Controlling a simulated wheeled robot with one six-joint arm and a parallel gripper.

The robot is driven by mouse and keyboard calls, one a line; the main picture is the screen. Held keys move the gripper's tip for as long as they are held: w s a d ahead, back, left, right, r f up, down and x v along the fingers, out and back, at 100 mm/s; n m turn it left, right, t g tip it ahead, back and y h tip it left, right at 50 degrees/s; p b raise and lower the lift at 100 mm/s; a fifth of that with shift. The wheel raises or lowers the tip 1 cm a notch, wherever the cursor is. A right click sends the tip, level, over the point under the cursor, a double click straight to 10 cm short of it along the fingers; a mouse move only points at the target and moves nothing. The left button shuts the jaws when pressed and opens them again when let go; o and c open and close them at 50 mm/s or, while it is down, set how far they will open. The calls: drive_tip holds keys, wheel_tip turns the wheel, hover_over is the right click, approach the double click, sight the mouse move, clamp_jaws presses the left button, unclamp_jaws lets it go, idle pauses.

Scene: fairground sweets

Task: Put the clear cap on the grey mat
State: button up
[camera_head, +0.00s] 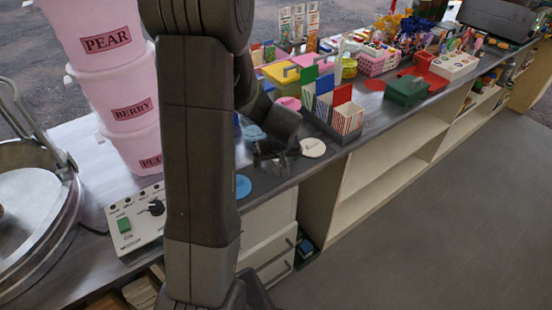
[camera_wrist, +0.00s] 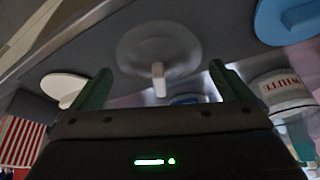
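The clear cap (camera_wrist: 150,40) is a see-through disc with a pale upright handle (camera_wrist: 158,78). In the wrist view it lies on the dark counter, ahead of my gripper (camera_wrist: 164,85). My gripper's two green fingers are spread wide, one on each side of the handle, with nothing held between them. In the head view my gripper (camera_head: 277,154) is low over the counter, and my arm hides part of that area. The clear cap is hard to make out there. I cannot tell a grey mat apart from the dark grey counter.
A white cap (camera_head: 313,147) lies right of my gripper, and a blue cap (camera_head: 243,186) near the counter's front edge. A jar labelled WHITE (camera_wrist: 280,92) stands close at the right in the wrist view. Striped boxes (camera_head: 347,118) stand behind. Pink tubs (camera_head: 120,100) are stacked at left.

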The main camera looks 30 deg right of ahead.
drive_tip(key=shift+s+r, duration=0.1)
drive_tip(key=shift+r, duration=0.35)
drive_tip(key=v, duration=1.1)
drive_tip(key=shift+r, duration=0.15)
drive_tip(key=shift+a+r, duration=0.1)
drive_tip(key=shift+a, duration=0.05)
